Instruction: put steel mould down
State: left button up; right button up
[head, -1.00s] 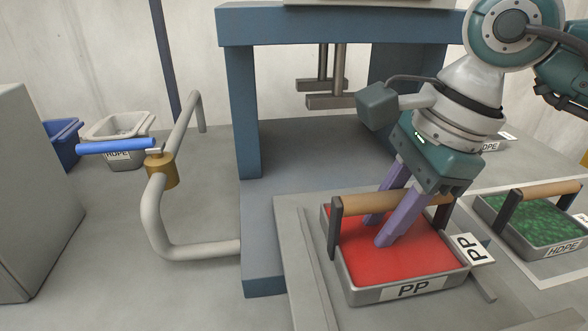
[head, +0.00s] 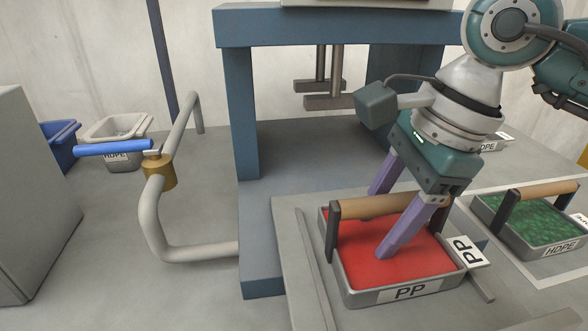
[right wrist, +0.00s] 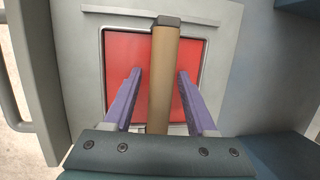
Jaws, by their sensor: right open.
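The steel mould (head: 348,283) labelled PP, filled with red material, rests on a grey surface in front of the blue press. Its brown wooden handle (head: 376,206) runs across the top on dark posts. My right gripper (head: 382,220) is open, with its purple fingers on either side of the handle. In the right wrist view the handle (right wrist: 164,85) lies between the spread fingers, with a gap on both sides. The arm hides part of the handle's right end. My left gripper is not in view.
A second mould (head: 520,242) with green contents, labelled HDPE, stands to the right. The blue press frame (head: 240,120) rises behind. A bent pipe with a blue lever (head: 115,147) stands at left. Bins, one grey (head: 118,137), stand at the back left.

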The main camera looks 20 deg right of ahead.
jog(key=v, duration=1.1)
jog(key=shift+r+p, duration=0.3)
jog(key=shift+p, duration=0.15)
